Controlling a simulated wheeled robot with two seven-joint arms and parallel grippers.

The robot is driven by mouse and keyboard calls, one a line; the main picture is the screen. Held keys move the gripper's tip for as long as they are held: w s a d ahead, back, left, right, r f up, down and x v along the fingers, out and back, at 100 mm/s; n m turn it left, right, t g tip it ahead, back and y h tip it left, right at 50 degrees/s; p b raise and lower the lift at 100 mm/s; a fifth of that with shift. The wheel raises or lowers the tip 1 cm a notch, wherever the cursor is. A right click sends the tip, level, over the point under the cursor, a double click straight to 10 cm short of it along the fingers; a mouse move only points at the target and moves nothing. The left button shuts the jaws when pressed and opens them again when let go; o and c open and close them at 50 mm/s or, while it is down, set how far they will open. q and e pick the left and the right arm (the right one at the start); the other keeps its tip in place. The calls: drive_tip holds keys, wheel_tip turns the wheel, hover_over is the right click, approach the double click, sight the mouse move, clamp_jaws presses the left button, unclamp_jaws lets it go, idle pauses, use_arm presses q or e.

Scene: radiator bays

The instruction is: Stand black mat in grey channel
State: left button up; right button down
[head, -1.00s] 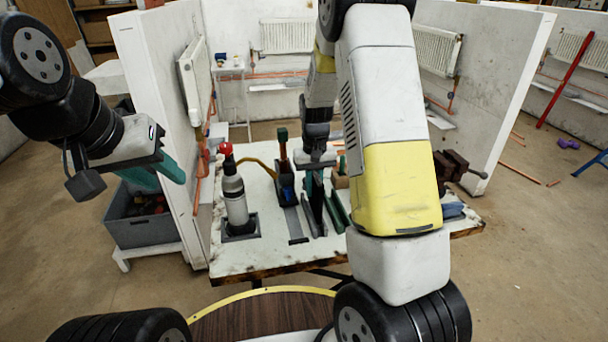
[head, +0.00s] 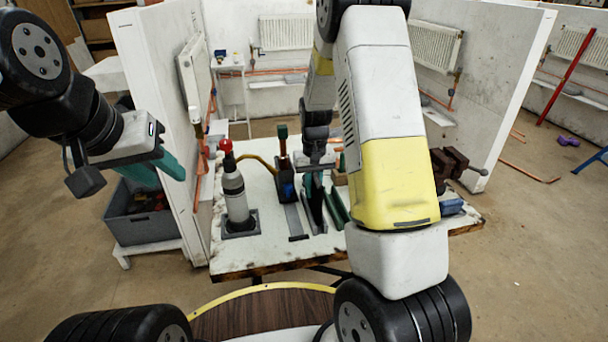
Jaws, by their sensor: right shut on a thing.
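The black mat (head: 315,204) is a thin dark sheet standing on edge, seen nearly edge-on, below my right gripper (head: 314,178). My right gripper reaches down over the middle of the bench and is shut on the mat's top. The mat's lower edge is at the grey channel (head: 304,226), a narrow grey piece on the bench top. I cannot tell if the edge is seated inside it. My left gripper (head: 160,170) has teal fingers that look apart and empty, left of the bench near the white partition.
A grey bottle with a red top (head: 236,196) stands left on the bench (head: 262,254). A blue holder with a tool (head: 285,180) is behind the channel. Green bars (head: 337,205) lie to the right. A dark vise (head: 449,163) is at the right edge.

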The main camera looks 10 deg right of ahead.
sight(314, 175)
drive_tip(key=shift+f, duration=1.05)
drive_tip(key=c, duration=1.3)
unclamp_jaws()
drive_tip(key=shift+r, duration=3.55)
